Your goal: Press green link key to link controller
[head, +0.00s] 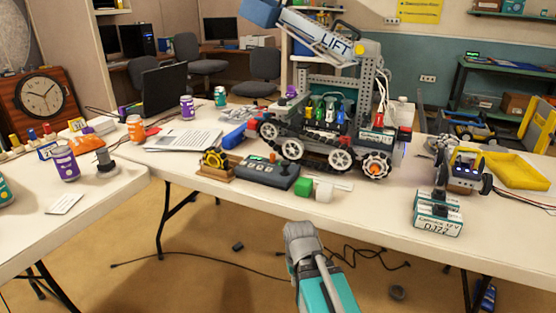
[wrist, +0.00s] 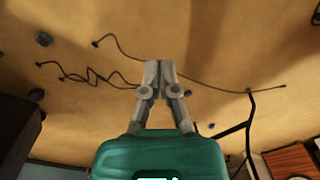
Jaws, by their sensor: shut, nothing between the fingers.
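The controller (head: 264,175), a dark grey-blue box with a small joystick and small coloured parts on top, sits near the front edge of the long table. A green key cannot be told clearly on it at this size. My gripper (head: 297,230) is shut and empty, in front of the table's front edge and lower in the picture than the controller. In the wrist view the closed fingertips (wrist: 160,66) point over the floor, and no controller shows there.
A large tracked robot (head: 330,130) with a raised LIFT arm stands behind the controller. A white block (head: 324,192) and a wooden stand with a yellow-black part (head: 214,163) flank it. Battery boxes (head: 437,218) stand right. Cables (wrist: 110,80) lie on the floor.

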